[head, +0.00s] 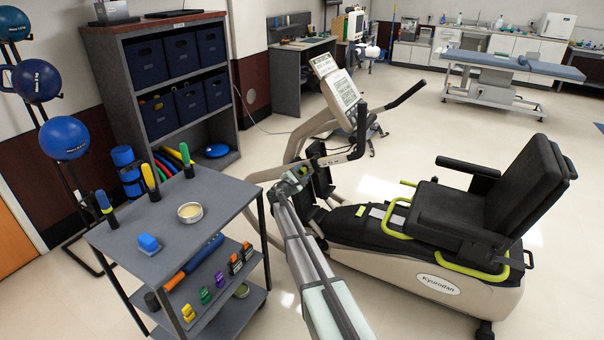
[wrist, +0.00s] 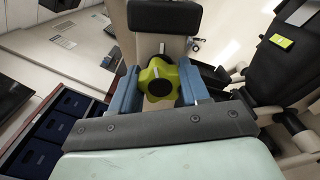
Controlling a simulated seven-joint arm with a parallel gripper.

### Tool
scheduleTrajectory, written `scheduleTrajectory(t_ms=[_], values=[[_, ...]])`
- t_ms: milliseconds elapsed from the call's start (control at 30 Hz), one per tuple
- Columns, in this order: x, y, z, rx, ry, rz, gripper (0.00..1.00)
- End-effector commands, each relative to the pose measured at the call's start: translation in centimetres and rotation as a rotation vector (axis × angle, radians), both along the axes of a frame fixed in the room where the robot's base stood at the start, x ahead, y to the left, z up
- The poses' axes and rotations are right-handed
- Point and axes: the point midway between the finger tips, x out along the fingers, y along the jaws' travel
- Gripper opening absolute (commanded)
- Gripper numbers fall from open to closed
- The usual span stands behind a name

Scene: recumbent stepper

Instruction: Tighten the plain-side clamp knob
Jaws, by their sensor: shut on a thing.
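A yellow-green lobed clamp knob (wrist: 171,72) with black caps sits between the two blue fingers of my gripper (wrist: 160,85) in the wrist view. The fingers are shut on the knob, one at each side. Behind the knob is a beige post with a black pad (wrist: 160,16). In the head view my gripper (head: 298,178) is at the front mast of the recumbent stepper (head: 430,275), below its console (head: 342,92).
A shelf with blue bins (head: 145,62) is behind the cart.

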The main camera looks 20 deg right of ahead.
Motion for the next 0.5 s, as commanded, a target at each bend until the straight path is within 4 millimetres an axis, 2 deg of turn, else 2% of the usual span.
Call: scheduleTrajectory(t_ms=[500], values=[[-0.19, -0.25, 0.15, 0.183, -0.187, -0.007, 0.15]])
